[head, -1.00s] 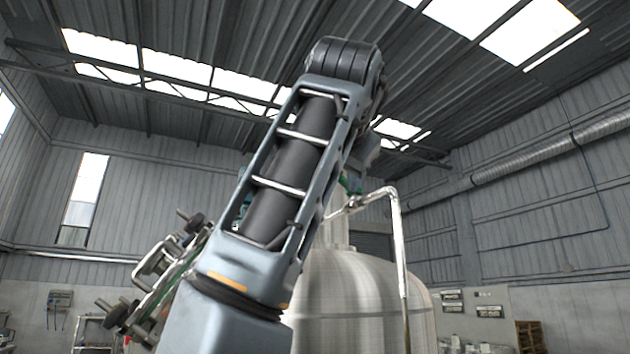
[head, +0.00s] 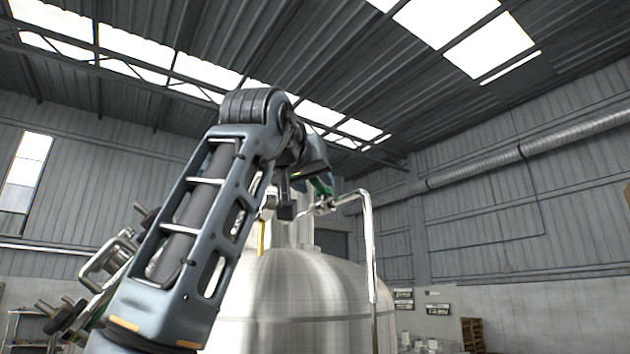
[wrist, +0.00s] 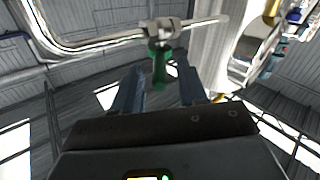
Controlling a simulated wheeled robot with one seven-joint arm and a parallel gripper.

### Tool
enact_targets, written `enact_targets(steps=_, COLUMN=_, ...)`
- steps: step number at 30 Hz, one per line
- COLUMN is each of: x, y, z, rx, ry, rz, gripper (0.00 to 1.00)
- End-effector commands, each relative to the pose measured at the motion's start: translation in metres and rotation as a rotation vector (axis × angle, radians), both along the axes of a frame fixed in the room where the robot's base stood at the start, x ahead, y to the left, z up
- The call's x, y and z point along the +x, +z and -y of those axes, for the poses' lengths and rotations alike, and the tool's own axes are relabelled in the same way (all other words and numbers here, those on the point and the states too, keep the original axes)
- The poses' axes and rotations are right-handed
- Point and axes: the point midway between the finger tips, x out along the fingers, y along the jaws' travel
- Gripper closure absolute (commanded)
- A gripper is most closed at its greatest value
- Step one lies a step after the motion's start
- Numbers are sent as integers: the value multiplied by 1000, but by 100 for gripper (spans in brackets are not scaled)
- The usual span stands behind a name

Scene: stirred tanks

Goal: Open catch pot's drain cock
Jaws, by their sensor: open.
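A green-handled cock (wrist: 159,60) sits on a bright steel pipe (wrist: 100,42) in the wrist view. My gripper (wrist: 160,78) is open, with one finger on each side of the green handle in that picture. I cannot tell whether either finger touches it or how deep the handle lies between them. In the head view a small valve (head: 322,207) is on a bent pipe (head: 368,240) beside the tank, close to my wrist. The gripper's fingers are hard to make out there. No label shows whether this is the catch pot's cock.
A large brushed-steel tank (head: 300,290) stands behind my arm, its neck partly hidden. Other piping and handles (head: 105,262) are at the left. More coloured fittings (wrist: 293,18) show at the wrist view's upper right. The space right of the bent pipe looks open.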

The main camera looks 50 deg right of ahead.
Motion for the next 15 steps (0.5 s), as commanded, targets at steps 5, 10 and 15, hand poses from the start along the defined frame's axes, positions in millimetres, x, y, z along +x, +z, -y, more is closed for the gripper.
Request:
enact_targets(steps=5, x=8, y=1, z=19, rx=0, ry=0, rz=0, gripper=58)
enact_targets(steps=10, x=11, y=0, z=26, rx=1, ry=1, rz=1, gripper=58)
enact_targets(steps=15, x=11, y=0, z=26, rx=1, ry=1, rz=2, gripper=58)
